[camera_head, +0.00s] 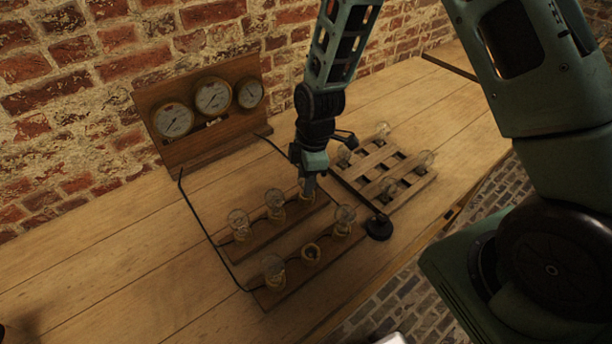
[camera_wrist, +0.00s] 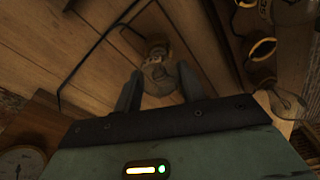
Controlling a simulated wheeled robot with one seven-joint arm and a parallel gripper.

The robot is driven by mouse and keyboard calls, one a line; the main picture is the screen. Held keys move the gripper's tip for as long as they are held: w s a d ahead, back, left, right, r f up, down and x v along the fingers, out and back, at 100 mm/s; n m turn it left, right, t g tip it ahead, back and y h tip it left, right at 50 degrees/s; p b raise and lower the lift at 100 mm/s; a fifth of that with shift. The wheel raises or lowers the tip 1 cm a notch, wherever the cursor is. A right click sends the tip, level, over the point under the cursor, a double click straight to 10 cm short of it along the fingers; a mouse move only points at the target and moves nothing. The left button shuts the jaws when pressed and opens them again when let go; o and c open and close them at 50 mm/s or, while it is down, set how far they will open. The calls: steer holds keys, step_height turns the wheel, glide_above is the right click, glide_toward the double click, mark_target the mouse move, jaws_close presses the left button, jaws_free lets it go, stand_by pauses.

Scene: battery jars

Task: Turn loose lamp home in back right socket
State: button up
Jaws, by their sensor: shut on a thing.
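The loose lamp (camera_head: 307,185) is at the back right socket, the right end of the rear wooden strip (camera_head: 262,235). My gripper (camera_head: 308,178) comes down on it from above and is shut on its glass. In the wrist view the lamp (camera_wrist: 157,74) is between the two fingers of my gripper (camera_wrist: 158,78), its base toward the socket. The fingers partly hide it in the head view. I cannot tell how deep its thread sits. Two more lamps, left (camera_head: 238,224) and middle (camera_head: 275,204), stand upright in the rear strip.
The front strip (camera_head: 292,287) has lamps at left (camera_head: 273,270) and right (camera_head: 343,219), and an empty middle socket (camera_head: 311,253). A slatted rack (camera_head: 352,190) with several lamps lies right. A black round object (camera_head: 379,227) stands nearby. A gauge panel (camera_head: 205,138) stands behind, wired to the strips.

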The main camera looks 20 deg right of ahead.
steer(key=m, duration=0.3)
steer(key=shift+m, duration=0.4)
steer(key=shift+t, duration=0.3)
steer(key=m+p, duration=0.1)
steer(key=m, duration=0.3)
steer(key=shift+r+m+h, duration=0.1)
steer(key=shift+m+h, duration=0.2)
steer(key=shift+m, duration=0.9)
steer(key=shift+p, duration=0.3)
steer(key=m+p, duration=0.1)
steer(key=m, duration=0.1)
steer(key=shift+m+t, duration=0.3)
steer(key=shift+m, duration=0.1)
steer(key=shift+w+d+m+h+p, duration=0.1)
steer(key=shift+m+h+p, duration=0.45)
steer(key=shift+m, duration=0.75)
